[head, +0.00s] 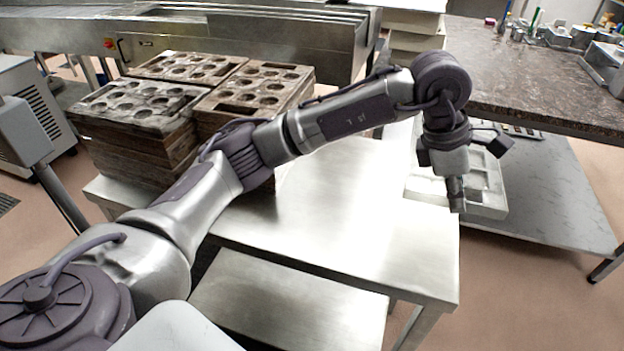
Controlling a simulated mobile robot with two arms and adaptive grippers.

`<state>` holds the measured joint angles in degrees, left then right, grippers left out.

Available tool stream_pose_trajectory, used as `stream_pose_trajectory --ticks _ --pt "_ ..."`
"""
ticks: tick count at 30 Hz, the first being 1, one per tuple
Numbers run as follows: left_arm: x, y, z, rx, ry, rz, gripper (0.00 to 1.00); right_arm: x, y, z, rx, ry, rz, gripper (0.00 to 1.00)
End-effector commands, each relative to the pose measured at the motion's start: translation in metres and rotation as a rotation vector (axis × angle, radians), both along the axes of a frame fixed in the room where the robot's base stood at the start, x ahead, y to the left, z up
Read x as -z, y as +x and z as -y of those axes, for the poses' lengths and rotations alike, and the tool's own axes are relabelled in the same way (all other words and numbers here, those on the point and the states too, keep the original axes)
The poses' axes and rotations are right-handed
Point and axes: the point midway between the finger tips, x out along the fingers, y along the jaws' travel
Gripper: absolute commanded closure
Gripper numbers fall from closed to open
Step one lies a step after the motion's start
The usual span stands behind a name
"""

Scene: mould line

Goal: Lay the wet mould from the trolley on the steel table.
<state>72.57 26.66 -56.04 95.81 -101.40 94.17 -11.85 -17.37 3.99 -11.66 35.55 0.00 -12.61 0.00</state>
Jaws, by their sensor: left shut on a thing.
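A white mould (487,198) with several square hollows shows at the right of the steel table's far corner, partly hidden behind my left gripper. My left gripper (457,208) points down and is shut on the mould at its near wall. Whether the mould is clear of the surface below is hard to tell. The steel table (345,225) has a bare, shiny top in front of my left arm. My right gripper is not in view.
Stacks of brown moulds (145,150) with round hollows fill the table's left part. A stone-topped bench (530,85) with a grey lower shelf (560,200) stands at right. Pale stacked blocks (412,22) stand behind. A lower steel surface (285,305) is in front.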

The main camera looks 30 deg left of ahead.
Motion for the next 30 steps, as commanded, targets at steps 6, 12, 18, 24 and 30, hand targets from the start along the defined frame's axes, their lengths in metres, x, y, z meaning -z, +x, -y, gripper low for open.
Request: stream_pose_trajectory --ticks 6,12,18,24,30 --pt "0.009 -0.011 -0.013 0.001 0.0 0.0 1.0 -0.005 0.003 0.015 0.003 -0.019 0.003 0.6" --pt "0.035 -0.043 -0.046 -0.002 0.002 -0.001 1.0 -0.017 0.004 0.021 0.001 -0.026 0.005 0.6" --pt "0.059 -0.071 -0.074 -0.001 0.002 0.0 1.0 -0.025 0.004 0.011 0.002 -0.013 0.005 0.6" --pt "0.07 -0.081 -0.084 0.001 0.0 0.001 1.0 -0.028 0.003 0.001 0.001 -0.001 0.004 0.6" --pt "0.091 -0.082 -0.084 0.001 0.0 -0.003 1.0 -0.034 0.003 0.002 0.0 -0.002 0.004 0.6"
